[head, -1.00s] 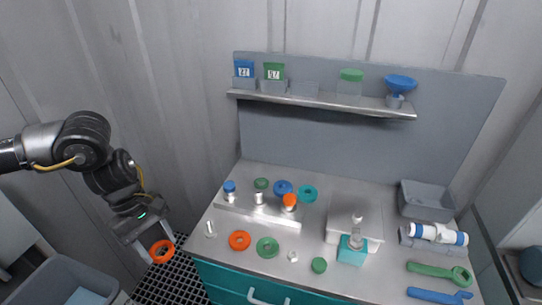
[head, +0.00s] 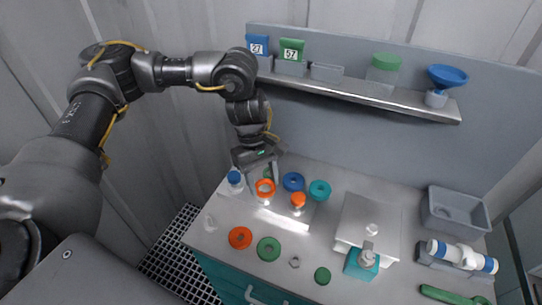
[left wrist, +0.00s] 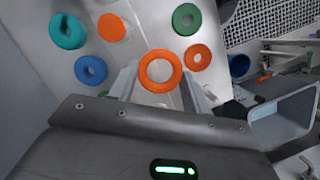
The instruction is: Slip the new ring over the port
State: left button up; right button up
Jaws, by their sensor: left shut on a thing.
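My left gripper (head: 262,181) is shut on an orange ring (head: 265,196). In the left wrist view the held ring (left wrist: 160,89) sits flat between the two fingertips, its hole facing the camera. The gripper holds it at the middle of the metal block (head: 248,205), between the blue-capped port (head: 234,178) and the orange-capped port (head: 299,199). The middle port is largely hidden by the ring and gripper. I cannot tell whether the ring is around the port or just above it. My right gripper is not in view.
Blue (head: 293,181) and teal (head: 320,190) rings lie behind the block. Another orange ring (head: 240,246) and a green ring (head: 268,258) lie in front. A shelf (head: 370,95) runs above.

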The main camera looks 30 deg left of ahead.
aim_at(262, 186)
pick_arm(q)
jog(key=w+n+p, duration=0.1)
jog(key=n+p, duration=0.1)
jog(key=n, duration=0.1)
jog(key=w+a+r+n+t+p, duration=0.1)
jog(key=n+p, duration=0.1)
jog(key=n, duration=0.1)
jog(key=w+a+n+t+p, duration=0.1)
jog(key=n+p, duration=0.1)
jog(key=n, duration=0.1)
jog(key=shift+w+r, duration=0.25)
jog(key=shift+r, duration=0.15)
jog(key=shift+a+n+t+p, duration=0.3)
jog(key=shift+n, duration=0.2)
jog(key=shift+w+f, duration=0.1)
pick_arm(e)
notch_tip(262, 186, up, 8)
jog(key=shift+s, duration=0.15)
pick_arm(q)
jog(key=shift+w+d+f, duration=0.1)
jog(key=shift+f, duration=0.1)
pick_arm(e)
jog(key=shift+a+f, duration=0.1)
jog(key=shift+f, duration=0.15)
pick_arm(q)
jog(key=shift+f, duration=0.1)
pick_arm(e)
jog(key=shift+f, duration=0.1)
